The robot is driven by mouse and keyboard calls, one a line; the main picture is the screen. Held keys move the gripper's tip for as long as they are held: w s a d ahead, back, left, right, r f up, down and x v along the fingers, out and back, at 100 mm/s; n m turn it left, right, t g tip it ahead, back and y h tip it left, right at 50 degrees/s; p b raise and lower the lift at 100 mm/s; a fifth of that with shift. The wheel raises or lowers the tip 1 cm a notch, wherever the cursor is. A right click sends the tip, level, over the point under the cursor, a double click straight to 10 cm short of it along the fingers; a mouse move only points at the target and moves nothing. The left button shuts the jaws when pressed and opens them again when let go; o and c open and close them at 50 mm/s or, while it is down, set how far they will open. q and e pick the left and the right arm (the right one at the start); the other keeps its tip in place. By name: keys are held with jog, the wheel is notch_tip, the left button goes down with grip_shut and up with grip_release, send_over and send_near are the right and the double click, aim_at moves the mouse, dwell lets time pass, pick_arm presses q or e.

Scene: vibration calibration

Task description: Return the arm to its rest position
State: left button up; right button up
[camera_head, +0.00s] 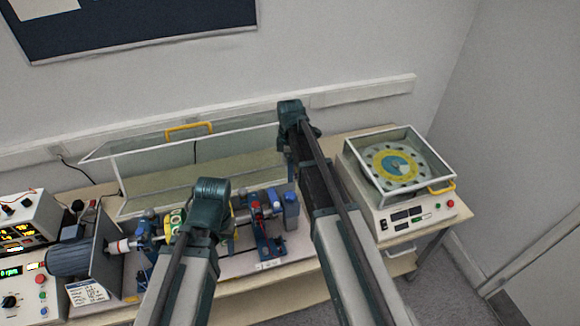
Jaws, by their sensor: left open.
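My left arm comes in from the bottom left and reaches up over the front of the bench. My left gripper (205,212) is at its dark far end, above the motor-and-shaft rig (262,222). It is open, with nothing seen held in it; its fingers are hard to make out. My right arm reaches further up, across the gap between the rig and the balance machine, with its dark joint in front of the clear cover. No gripper fingers show on the right arm.
The clear cover (160,160) with a yellow handle (188,130) stands raised behind the rig. A motor (70,258) and control boxes (27,222) are at the left. A balance machine (422,215) with a round disc (394,165) stands at the right. Open floor shows at the lower right.

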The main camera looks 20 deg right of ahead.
dwell(0.3)
jog(key=s+a+f+m+b, duration=0.5)
jog(key=s+f+b, duration=0.4)
jog(key=s, duration=0.3)
jog(key=s+a+f+m+h+b, duration=0.1)
jog(key=s+a+f+m+b, duration=0.5)
jog(key=s+a+f+b, duration=0.2)
jog(key=s+f+b, duration=0.2)
jog(key=s, duration=0.2)
jog(key=shift+a+m, duration=0.15)
jog(key=shift+m, duration=0.15)
jog(key=shift+f, duration=0.1)
jog(key=shift+c, duration=0.3)
